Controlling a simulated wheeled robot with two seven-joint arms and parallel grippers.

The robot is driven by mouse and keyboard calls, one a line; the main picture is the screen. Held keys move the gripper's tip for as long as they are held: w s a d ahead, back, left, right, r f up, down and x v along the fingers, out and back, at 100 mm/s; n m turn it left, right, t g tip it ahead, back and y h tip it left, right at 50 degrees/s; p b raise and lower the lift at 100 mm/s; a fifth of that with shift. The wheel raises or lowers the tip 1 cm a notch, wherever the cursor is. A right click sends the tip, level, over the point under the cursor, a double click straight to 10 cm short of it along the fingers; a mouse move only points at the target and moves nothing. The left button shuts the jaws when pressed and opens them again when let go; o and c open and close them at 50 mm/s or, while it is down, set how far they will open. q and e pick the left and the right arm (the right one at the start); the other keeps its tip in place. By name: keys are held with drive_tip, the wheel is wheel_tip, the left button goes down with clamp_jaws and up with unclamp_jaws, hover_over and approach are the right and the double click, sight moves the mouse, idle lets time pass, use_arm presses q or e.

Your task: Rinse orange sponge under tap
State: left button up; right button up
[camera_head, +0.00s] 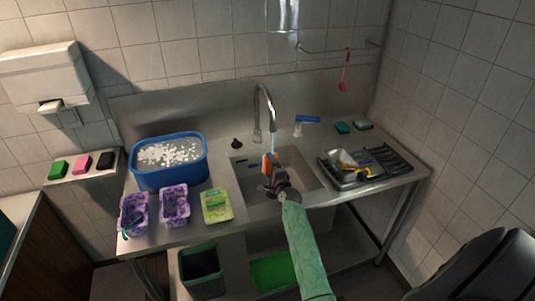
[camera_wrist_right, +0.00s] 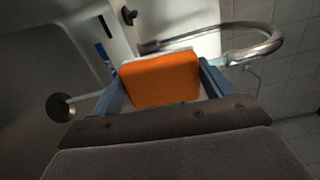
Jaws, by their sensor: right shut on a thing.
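The orange sponge (camera_head: 267,163) is between the fingers of my right gripper (camera_head: 272,172), above the sink basin (camera_head: 254,187). In the right wrist view the sponge (camera_wrist_right: 161,80) fills the gap between the two fingers (camera_wrist_right: 160,88), so the gripper is shut on it. The curved metal tap (camera_head: 262,98) stands behind the basin. A pale stream shows under its spout, just above the sponge; I cannot tell whether it touches the sponge. The tap also shows at the upper right of the wrist view (camera_wrist_right: 262,45). My left gripper is out of view.
A blue tub (camera_head: 170,180) of foamy water, purple trays (camera_head: 174,207) and a green-yellow pack (camera_head: 216,206) stand left of the sink. A black rack (camera_head: 392,162) with dishes is at right. Bins are below.

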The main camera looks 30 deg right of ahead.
sight(268, 162)
drive_tip(key=shift+r, duration=0.1)
idle(0.3)
drive_tip(key=shift+s+a+r+p, duration=0.1)
drive_tip(key=shift+s+r+p, duration=0.15)
drive_tip(key=shift+p, duration=0.15)
drive_tip(key=s+r+p, duration=0.1)
drive_tip(key=s+a+r+p, duration=0.1)
drive_tip(key=shift+s+p, duration=0.2)
drive_tip(key=shift+p, duration=0.1)
drive_tip(key=shift+s+a+r, duration=0.4)
drive_tip(key=shift+s+r, duration=0.25)
drive_tip(key=shift+s, duration=0.2)
